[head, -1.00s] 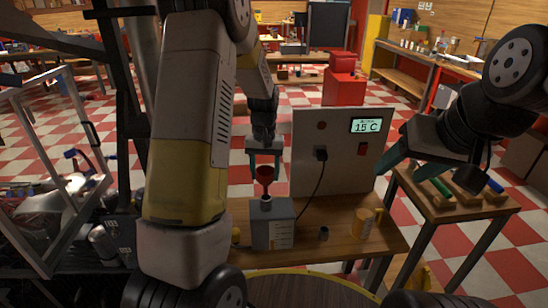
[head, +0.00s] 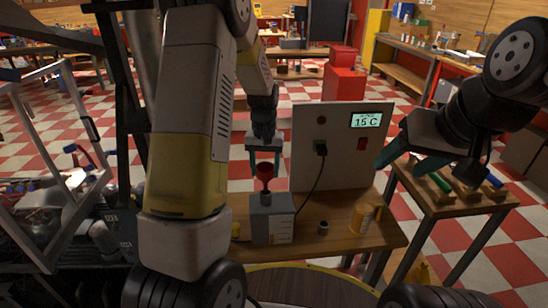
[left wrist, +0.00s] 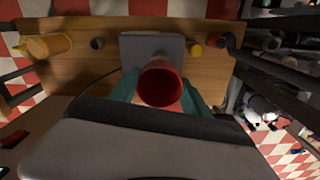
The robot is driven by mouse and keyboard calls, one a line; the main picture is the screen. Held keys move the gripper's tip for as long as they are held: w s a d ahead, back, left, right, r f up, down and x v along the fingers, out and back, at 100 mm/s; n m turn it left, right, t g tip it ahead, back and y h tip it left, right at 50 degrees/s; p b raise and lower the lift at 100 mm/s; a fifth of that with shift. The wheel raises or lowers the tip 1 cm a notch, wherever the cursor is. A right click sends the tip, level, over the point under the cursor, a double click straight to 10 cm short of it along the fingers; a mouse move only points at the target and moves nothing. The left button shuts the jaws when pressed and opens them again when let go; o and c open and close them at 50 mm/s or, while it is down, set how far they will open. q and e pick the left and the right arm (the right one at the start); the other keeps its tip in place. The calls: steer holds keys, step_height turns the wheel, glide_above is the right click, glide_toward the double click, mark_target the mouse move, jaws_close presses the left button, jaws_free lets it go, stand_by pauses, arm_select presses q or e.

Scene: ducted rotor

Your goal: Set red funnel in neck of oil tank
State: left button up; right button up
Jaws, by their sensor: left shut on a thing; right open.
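The red funnel (head: 264,170) is upright over the grey oil tank (head: 272,222) on the small wooden table. My left gripper (head: 264,160) is shut on the funnel, with a teal finger on each side of its bowl. In the left wrist view the funnel's open mouth (left wrist: 160,84) shows between the fingers, with the tank (left wrist: 150,50) behind it. The funnel's lower end meets the tank's neck in the head view; how deep it sits I cannot tell. My right gripper (head: 400,160) is open and empty, right of the panel.
A pale panel with a display (head: 340,145) stands behind the tank, with a black cable and plug. An orange jug (head: 363,218) and a small dark cup (head: 323,228) stand to the tank's right. A side table (head: 450,203) holds coloured-handled tools.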

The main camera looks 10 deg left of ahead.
arm_select(q)
steer(key=shift+f, duration=2.45)
steer(key=o, duration=1.4)
steer(key=shift+o, duration=0.2)
steer(key=shift+r, duration=3.9)
